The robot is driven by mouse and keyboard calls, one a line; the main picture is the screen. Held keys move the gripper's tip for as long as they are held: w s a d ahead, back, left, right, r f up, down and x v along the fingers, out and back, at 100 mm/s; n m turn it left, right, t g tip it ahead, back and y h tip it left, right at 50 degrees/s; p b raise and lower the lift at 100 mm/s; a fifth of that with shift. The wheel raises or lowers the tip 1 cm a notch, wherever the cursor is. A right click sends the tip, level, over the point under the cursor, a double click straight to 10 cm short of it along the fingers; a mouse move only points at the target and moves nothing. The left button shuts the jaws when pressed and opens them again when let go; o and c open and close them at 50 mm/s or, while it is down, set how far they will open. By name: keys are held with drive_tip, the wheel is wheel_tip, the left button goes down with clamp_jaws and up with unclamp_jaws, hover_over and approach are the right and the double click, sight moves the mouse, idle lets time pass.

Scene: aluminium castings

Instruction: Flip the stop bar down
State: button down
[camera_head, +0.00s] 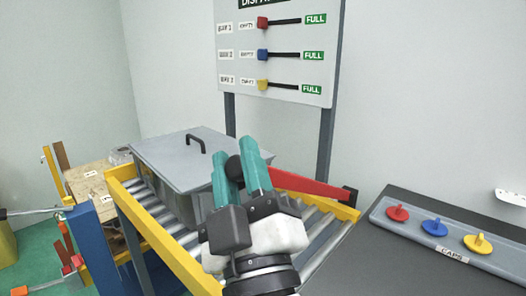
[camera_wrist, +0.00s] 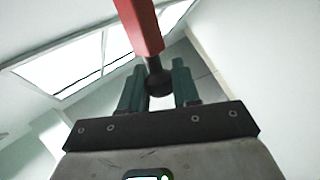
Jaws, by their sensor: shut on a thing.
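The red stop bar (camera_head: 312,187) runs from a dark mount at the right side of the roller conveyor leftward behind my gripper, rising slightly to the left. A black ball knob (camera_head: 233,168) is at its end. My gripper (camera_head: 236,155), with two teal fingers, is shut on this knob. In the wrist view the knob (camera_wrist: 160,82) sits between the fingertips (camera_wrist: 158,88), and the red bar (camera_wrist: 139,22) extends away from it. My fingers hide the part of the bar close to the knob. I cannot tell whether the bar touches the conveyor frame.
A grey lidded box (camera_head: 175,160) with a black handle stands on the conveyor rollers (camera_head: 165,215), left of my gripper. Yellow rails (camera_head: 180,255) edge the conveyor. A display board (camera_head: 275,50) stands behind. A dark table (camera_head: 410,270) with red, blue and yellow caps is at right.

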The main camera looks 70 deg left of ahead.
drive_tip(key=s+d+f+b, duration=0.1)
drive_tip(key=s+f+b, duration=0.2)
drive_tip(key=f+b, duration=0.1)
drive_tip(key=shift+d+f+n+g, duration=0.4)
drive_tip(key=shift+f, duration=0.5)
drive_tip(key=shift+s, duration=0.1)
drive_tip(key=c, duration=0.9)
unclamp_jaws()
drive_tip(key=shift+f, duration=0.1)
drive_tip(key=b+v, duration=0.3)
drive_tip(key=v, duration=0.4)
drive_tip(key=shift+d+f, duration=0.15)
